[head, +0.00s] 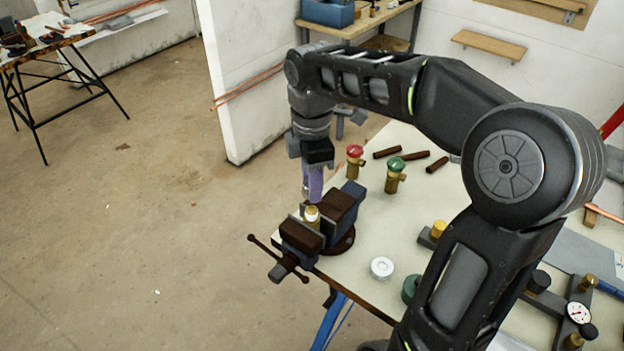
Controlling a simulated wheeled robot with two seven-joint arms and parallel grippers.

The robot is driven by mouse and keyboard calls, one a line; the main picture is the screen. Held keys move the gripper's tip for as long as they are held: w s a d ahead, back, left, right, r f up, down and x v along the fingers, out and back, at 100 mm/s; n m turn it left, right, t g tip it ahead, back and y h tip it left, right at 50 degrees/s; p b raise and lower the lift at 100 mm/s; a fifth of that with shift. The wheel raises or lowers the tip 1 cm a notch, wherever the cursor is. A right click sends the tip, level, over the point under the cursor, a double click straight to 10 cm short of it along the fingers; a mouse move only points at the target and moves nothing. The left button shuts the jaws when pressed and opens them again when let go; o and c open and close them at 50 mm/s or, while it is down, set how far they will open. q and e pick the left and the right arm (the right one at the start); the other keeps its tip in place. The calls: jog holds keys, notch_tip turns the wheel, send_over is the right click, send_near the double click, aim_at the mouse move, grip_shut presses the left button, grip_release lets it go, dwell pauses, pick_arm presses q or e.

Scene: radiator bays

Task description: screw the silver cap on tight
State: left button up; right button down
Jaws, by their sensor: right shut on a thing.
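My right gripper (311,190) reaches down over the bench vise (302,235) at the table's near left corner. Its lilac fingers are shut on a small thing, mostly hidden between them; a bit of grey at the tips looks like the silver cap. Directly below the fingertips, an upright brass fitting (312,217) with a pale top stands between the vise jaws. I cannot tell whether the held cap touches the fitting or how far it is turned on. My left gripper is out of view.
Behind the vise stand a red-handled valve (355,160) and a green-handled valve (395,175), with several dark brown rods (415,156). A pale round disc (381,267) lies right of the vise. A pressure gauge (578,312) is at lower right. Open floor lies left of the table.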

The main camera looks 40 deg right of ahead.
aim_at(312, 209)
jog(key=shift+f+b, duration=1.25)
jog(key=shift+f, duration=0.5)
jog(key=shift+f+b, duration=0.55)
jog(key=shift+f, duration=0.6)
dwell(0.4)
jog(key=c, duration=0.9)
grip_release()
